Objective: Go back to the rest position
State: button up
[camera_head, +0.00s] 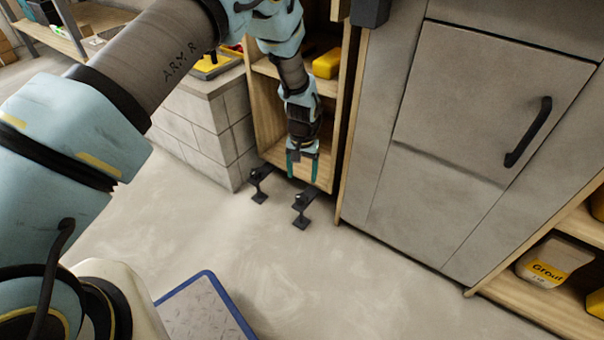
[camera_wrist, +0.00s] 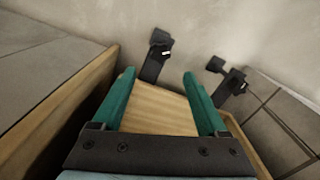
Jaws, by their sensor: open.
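My gripper (camera_head: 303,163) hangs at the end of my arm, pointing down in front of the lower part of an open wooden shelf unit (camera_head: 260,130). In the wrist view my gripper (camera_wrist: 160,95) shows two green fingers set well apart with nothing between them. A wooden board of the shelf unit (camera_wrist: 158,112) shows behind and between the fingers. No object is held.
Two black brackets (camera_head: 302,210) (camera_head: 260,184) stand at the foot of the shelf unit. A grey cabinet (camera_head: 440,150) with a black handle is to the right. A blue-edged plate (camera_head: 205,310) lies on the floor in front. The middle floor is clear.

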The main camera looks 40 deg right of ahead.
dwell(0.3)
jog(key=w+a+r+n, duration=0.3)
jog(key=w+a+r, duration=0.4)
jog(key=a+r, duration=0.35)
jog(key=w+a+r+n, duration=0.2)
jog(key=w+a+r, duration=0.6)
jog(key=a, duration=0.4)
jog(key=s+a+r+n+t, duration=0.1)
jog(key=s+a+r+n, duration=0.35)
jog(key=a, duration=0.85)
jog(key=s+a+r+n+t, duration=0.1)
jog(key=s+a+r, duration=0.6)
jog(key=a, duration=0.6)
notch_tip(320, 180, up, 37)
jog(key=w+p, duration=0.1)
jog(key=p, duration=3.5)
jog(key=shift+w+d, duration=0.15)
jog(key=shift+w, duration=0.15)
